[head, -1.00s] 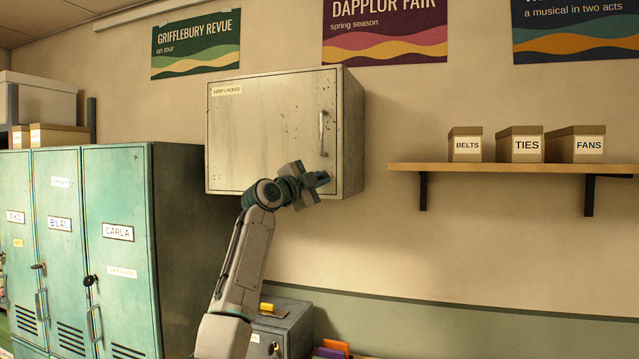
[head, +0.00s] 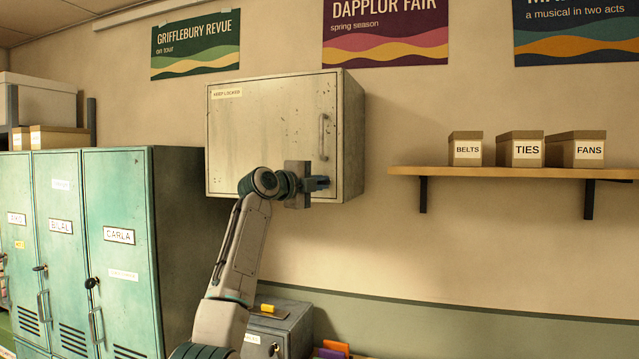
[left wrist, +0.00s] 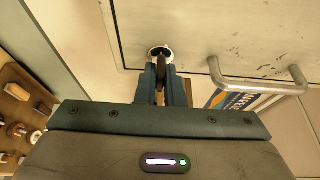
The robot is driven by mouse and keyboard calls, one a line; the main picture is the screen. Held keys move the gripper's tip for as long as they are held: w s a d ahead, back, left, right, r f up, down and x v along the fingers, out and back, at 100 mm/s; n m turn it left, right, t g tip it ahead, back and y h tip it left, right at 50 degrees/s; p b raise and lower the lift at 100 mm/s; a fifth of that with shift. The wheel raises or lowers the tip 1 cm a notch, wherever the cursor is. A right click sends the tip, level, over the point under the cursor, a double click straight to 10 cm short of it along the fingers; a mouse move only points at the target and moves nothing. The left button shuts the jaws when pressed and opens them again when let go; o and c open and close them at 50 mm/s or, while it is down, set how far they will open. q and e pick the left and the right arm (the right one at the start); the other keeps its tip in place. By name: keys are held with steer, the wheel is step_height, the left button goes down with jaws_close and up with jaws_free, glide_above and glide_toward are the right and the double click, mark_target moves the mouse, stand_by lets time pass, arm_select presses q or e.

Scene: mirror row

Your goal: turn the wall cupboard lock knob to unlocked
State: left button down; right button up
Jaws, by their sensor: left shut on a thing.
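The grey wall cupboard (head: 265,130) hangs on the wall with its door shut. A sticker at its top left reads "KEEP LOCKED". Its bar handle (head: 323,137) is at the right side of the door, and also shows in the left wrist view (left wrist: 257,80). The lock knob (left wrist: 160,50), dark with a pale ring, is in the left wrist view near the door's edge. My left gripper (head: 320,183) is at the door's lower right, below the handle, and hides the knob in the head view. Its fingers (left wrist: 163,82) are shut on the knob. My right gripper is out of view.
Green lockers (head: 120,240) stand at the left. A wooden shelf (head: 470,172) with boxes of belts, ties and fans is on the wall at the right. A small grey cabinet (head: 285,325) is below. The wall between cupboard and shelf is clear.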

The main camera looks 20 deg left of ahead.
arm_select(q)
steer(key=c, duration=1.5)
jaws_free()
steer(key=shift+c, duration=0.2)
steer(key=b+v, duration=0.5)
steer(key=v, duration=0.5)
steer(key=shift+s+a+b, duration=0.2)
steer(key=shift+s+b, duration=0.1)
steer(key=shift+s, duration=0.05)
